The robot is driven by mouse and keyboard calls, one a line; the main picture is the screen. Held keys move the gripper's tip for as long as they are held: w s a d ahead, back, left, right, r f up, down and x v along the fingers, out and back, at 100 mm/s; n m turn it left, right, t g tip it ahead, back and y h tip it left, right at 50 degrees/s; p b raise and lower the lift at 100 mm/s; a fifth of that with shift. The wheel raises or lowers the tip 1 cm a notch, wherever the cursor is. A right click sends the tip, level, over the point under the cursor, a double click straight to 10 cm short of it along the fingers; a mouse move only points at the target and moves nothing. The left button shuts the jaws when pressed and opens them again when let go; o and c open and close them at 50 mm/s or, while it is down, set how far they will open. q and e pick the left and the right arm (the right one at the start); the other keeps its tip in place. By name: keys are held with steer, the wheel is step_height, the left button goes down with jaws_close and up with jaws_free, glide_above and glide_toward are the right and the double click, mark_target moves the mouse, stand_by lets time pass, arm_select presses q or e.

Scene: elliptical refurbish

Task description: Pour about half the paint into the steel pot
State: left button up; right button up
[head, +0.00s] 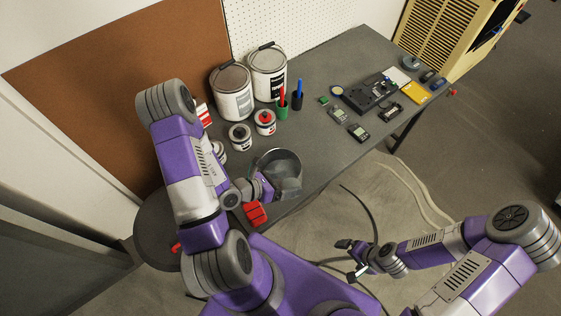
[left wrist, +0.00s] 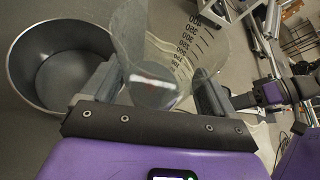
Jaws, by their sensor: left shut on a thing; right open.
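The steel pot (head: 284,162) stands on the grey workbench, near its front edge. In the left wrist view the pot (left wrist: 75,38) is at the left, and its visible inside looks empty. My left gripper (head: 268,187) is beside the pot; in the left wrist view its fingers (left wrist: 158,92) are shut on a clear graduated beaker (left wrist: 195,42). The beaker is right of the pot there. A pale reddish streak shows low in it; I cannot tell how much paint it holds. My right gripper (head: 352,260) is open and empty, off the bench.
Two large paint cans (head: 233,93) stand at the back of the workbench (head: 310,125), with small tins (head: 265,122) before them. A green cup (head: 282,108) holds a red tool. A red object (head: 255,214) lies at the front edge. Electronics (head: 370,93) fill the far right.

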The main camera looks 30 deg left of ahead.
arm_select(q)
steer(key=shift+s+d+f+m+t+y+p, duration=0.1)
steer(key=shift+s+d+m+t+y+p, duration=0.3)
steer(key=shift+p, duration=0.4)
steer(key=shift+s+d+f+m+t+y+p, duration=0.25)
steer(key=shift+f+m+t+y+p, duration=0.1)
steer(key=shift+m, duration=0.35)
steer(key=shift+w, duration=0.15)
